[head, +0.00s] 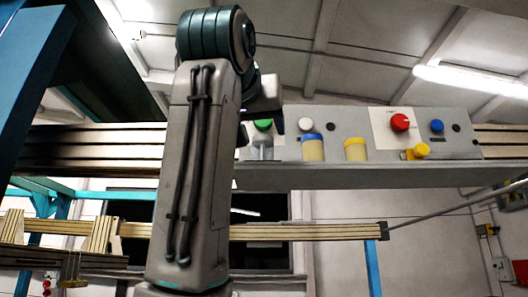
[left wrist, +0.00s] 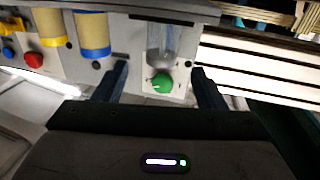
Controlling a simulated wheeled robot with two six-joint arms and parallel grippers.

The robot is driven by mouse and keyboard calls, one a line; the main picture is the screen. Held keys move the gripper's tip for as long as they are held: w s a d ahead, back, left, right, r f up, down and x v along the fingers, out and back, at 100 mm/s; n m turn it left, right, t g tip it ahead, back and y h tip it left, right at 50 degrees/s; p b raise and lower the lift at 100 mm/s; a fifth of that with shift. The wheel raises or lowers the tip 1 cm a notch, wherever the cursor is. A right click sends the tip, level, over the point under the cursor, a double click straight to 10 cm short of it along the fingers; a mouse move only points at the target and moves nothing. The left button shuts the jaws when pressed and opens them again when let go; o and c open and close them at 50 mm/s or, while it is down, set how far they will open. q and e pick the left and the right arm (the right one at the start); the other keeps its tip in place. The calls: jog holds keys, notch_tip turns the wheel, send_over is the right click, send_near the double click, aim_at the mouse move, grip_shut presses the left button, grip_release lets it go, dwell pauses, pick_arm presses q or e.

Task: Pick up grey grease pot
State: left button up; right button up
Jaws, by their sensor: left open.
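The grey grease pot (left wrist: 162,38) stands on a grey shelf, upside down in the left wrist view. In the head view the grey pot (head: 262,150) shows at the shelf's left end, beside my arm. My left gripper (left wrist: 159,66) is open and empty. Its two fingers point toward the panel, one on each side of the pot's line, with the pot ahead of the fingertips. In the head view my left arm hides much of this gripper. My right gripper is in neither view.
A blue-lidded pot (head: 312,149) and a yellow-lidded pot (head: 355,151) stand to the right on the shelf (head: 360,176). Pale rails (head: 90,148) run left.

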aim_at(260, 141)
pick_arm(q)
jog(key=shift+w+d+r+p, duration=0.1)
jog(key=shift+w+d+p, duration=0.1)
jog(key=shift+w, duration=0.3)
jog(key=shift+w+d+p, duration=0.1)
jog(key=shift+w+p, duration=0.1)
jog(key=shift+w, duration=0.3)
jog(key=w+p, duration=0.1)
jog(key=w, duration=0.1)
jog(key=w+p, duration=0.2)
jog(key=shift+w+d, duration=0.2)
jog(key=shift+w, duration=0.15)
jog(key=shift+w+f, duration=0.2)
jog(key=shift+w, duration=0.1)
jog(key=shift+w+d, duration=0.1)
jog(key=shift+f, duration=0.1)
jog(key=shift+c, duration=1.3)
jog(key=c, duration=0.7)
jog(key=shift+c, duration=0.8)
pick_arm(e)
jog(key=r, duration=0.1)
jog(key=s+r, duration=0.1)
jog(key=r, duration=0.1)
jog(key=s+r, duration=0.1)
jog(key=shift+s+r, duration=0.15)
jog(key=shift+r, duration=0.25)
